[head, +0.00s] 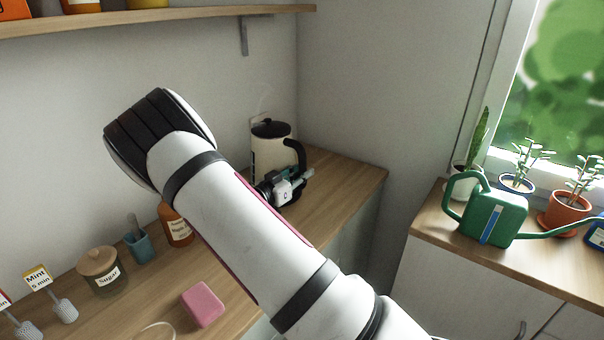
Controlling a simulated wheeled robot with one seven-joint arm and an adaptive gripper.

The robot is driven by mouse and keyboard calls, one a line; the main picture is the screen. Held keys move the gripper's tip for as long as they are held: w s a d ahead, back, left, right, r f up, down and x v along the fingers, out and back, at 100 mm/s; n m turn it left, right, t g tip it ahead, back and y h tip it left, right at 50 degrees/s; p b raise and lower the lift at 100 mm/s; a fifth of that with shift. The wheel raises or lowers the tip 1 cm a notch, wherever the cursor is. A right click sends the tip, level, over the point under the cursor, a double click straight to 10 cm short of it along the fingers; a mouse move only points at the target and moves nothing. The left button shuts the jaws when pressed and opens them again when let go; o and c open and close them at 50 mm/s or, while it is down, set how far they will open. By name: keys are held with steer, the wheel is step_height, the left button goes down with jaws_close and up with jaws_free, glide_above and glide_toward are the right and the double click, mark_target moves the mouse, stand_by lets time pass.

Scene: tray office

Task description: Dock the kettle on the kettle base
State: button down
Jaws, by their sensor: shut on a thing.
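The kettle (272,142), cream with a black lid and a black handle on its right side, stands upright at the back corner of the wooden counter. Faint steam shows above it. My gripper (300,176) is at the lower part of the handle, shut on the kettle by it. I cannot make out the kettle base, nor whether the kettle's bottom touches anything.
The counter (345,184) holds a pink sponge (203,303), a sugar jar (103,272), a blue cup (138,244) and an amber bottle (174,225). A green watering can (492,217) and potted plants stand by the window. A shelf (150,17) hangs above.

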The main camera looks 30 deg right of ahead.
steer(key=shift+f+b, duration=0.35)
steer(key=shift+f, duration=0.1)
stand_by(0.3)
steer(key=c, duration=1.8)
jaws_free()
steer(key=shift+f, duration=0.2)
steer(key=shift+v, duration=5.5)
steer(key=shift+r, duration=0.15)
